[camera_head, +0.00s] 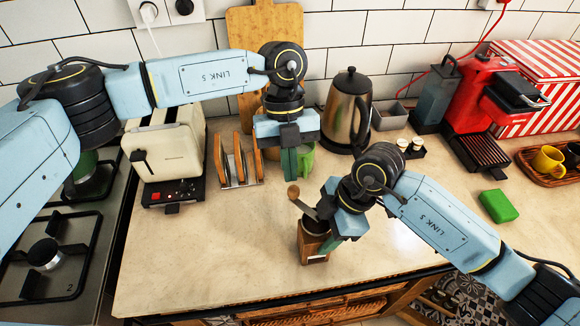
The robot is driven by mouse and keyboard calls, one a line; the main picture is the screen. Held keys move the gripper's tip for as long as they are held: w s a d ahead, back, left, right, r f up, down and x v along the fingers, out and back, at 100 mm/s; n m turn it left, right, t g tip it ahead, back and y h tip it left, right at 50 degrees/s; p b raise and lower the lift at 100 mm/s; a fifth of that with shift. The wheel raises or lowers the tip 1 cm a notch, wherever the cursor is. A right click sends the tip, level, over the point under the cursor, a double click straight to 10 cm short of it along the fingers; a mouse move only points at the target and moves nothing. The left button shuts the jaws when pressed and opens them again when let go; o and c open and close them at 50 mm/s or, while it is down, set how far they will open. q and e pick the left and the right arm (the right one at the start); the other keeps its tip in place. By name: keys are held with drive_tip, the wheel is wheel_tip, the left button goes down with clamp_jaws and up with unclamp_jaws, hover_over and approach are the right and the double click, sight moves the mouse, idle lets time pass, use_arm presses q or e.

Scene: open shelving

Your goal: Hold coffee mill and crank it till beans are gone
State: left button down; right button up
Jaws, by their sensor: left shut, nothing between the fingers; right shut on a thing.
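The coffee mill (312,246) stands upright near the front edge of the counter. It has a wooden body, a dark top and a crank (302,203) that ends in a round wooden knob (293,190) pointing up and to the left. My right gripper (328,243) is shut on the mill's body from the right and hides part of it. My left gripper (290,170) points down behind and above the crank knob, shut and empty, apart from the knob. Beans inside the mill cannot be seen.
A green mug (307,160) is just behind my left gripper. A toast rack (237,165) and toaster (170,155) stand left, a kettle (347,110) behind. A red coffee machine (480,95) and green sponge (499,206) are right. The counter left of the mill is clear.

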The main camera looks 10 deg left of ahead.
use_arm(q)
drive_tip(key=shift+s+d, duration=0.1)
drive_tip(key=shift+s, duration=0.15)
drive_tip(key=s+a+n, duration=0.1)
drive_tip(key=n, duration=0.1)
drive_tip(key=s+a+n+h, duration=0.1)
drive_tip(key=s+n, duration=0.1)
drive_tip(key=shift+s+a+t, duration=0.2)
drive_tip(key=shift+s+t, duration=0.05)
drive_tip(key=shift+t, duration=0.15)
drive_tip(key=shift+d, duration=0.1)
idle(0.4)
